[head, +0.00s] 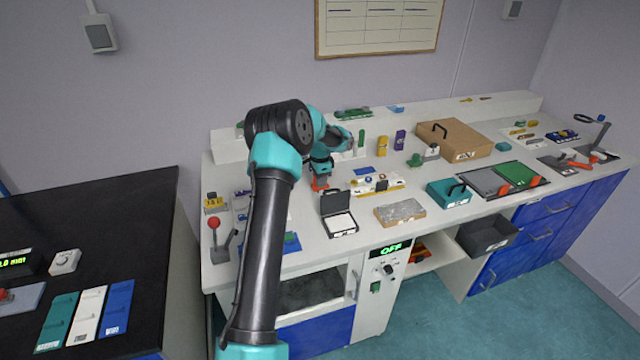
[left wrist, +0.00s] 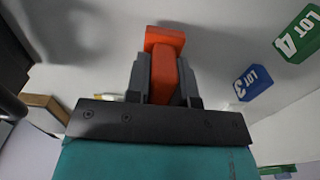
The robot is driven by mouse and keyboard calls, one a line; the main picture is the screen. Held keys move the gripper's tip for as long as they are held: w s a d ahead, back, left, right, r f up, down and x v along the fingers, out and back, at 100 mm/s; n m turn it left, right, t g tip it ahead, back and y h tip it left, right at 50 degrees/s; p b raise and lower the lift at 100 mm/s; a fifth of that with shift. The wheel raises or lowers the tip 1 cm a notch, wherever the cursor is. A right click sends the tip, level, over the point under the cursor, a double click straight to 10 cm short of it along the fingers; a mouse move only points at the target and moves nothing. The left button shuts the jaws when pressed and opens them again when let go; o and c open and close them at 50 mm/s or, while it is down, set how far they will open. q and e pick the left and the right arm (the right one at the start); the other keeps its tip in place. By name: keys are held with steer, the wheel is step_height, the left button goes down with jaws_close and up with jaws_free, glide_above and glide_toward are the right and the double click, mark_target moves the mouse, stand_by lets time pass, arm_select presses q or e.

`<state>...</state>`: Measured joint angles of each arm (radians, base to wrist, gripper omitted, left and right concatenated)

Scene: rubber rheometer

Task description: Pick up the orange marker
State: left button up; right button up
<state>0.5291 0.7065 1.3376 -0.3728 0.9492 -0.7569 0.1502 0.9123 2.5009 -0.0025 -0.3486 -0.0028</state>
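The orange marker (left wrist: 164,72) shows in the left wrist view as a thick orange body with a wider block at its far end. My left gripper (left wrist: 163,80) has its two grey fingers close on either side of that body and appears shut on it. In the head view the left gripper (head: 320,180) points down at the left part of the white bench, with a bit of orange at its tip. The fingers and wrist hide most of the marker there, and I cannot tell whether it touches the bench. My right gripper is out of view.
On the white bench (head: 300,262) an open black case (head: 339,222) stands just right of my gripper. A red-knobbed lever (head: 214,224) is at the left end. Yellow and purple blocks (head: 400,140) stand behind, and a cardboard box (head: 462,138) lies farther right.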

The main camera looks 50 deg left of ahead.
arm_select(q)
jaws_close()
step_height(320, 180, up, 10)
steer(key=shift+r, duration=0.1)
stand_by(0.5)
steer(key=shift+c, duration=0.2)
jaws_free()
steer(key=shift+c, duration=1.1)
step_height(320, 180, up, 12)
stand_by(0.3)
